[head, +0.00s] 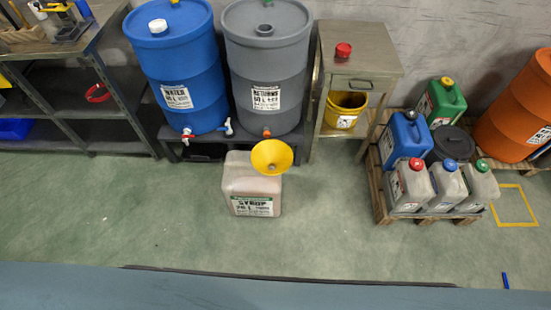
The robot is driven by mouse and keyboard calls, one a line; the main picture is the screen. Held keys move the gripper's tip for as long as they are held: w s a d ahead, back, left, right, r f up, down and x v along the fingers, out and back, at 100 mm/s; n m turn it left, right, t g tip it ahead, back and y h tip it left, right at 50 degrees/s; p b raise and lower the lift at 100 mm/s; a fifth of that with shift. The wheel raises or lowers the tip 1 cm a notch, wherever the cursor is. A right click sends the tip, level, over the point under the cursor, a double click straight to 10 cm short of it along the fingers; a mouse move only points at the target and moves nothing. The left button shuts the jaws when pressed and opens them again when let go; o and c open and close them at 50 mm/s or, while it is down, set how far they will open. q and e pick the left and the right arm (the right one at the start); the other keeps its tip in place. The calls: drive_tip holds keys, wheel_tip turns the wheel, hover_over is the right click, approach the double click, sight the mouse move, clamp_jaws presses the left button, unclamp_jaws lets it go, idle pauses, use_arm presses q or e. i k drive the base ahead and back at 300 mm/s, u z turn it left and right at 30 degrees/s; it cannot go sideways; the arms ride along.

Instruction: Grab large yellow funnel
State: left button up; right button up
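The large yellow funnel (272,157) sits on top of the pinkish syrup jerrycan (250,190), over its top right corner, with its wide mouth facing up. Its spout is hidden, so I cannot tell how deep it goes into the can. The can stands upright on the green floor in front of the barrels. Neither of my grippers shows in the head view.
A blue water barrel (177,70) and a grey returns barrel (266,75) stand behind the can. A steel side table (358,55) holds a red cap and a yellow bucket (343,108). Several jerrycans stand on a pallet (383,205) to the right. Floor in front is clear.

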sight(267, 153)
drive_tip(key=z, duration=1.15)
drive_tip(key=i, duration=1.5)
drive_tip(key=u, duration=2.95)
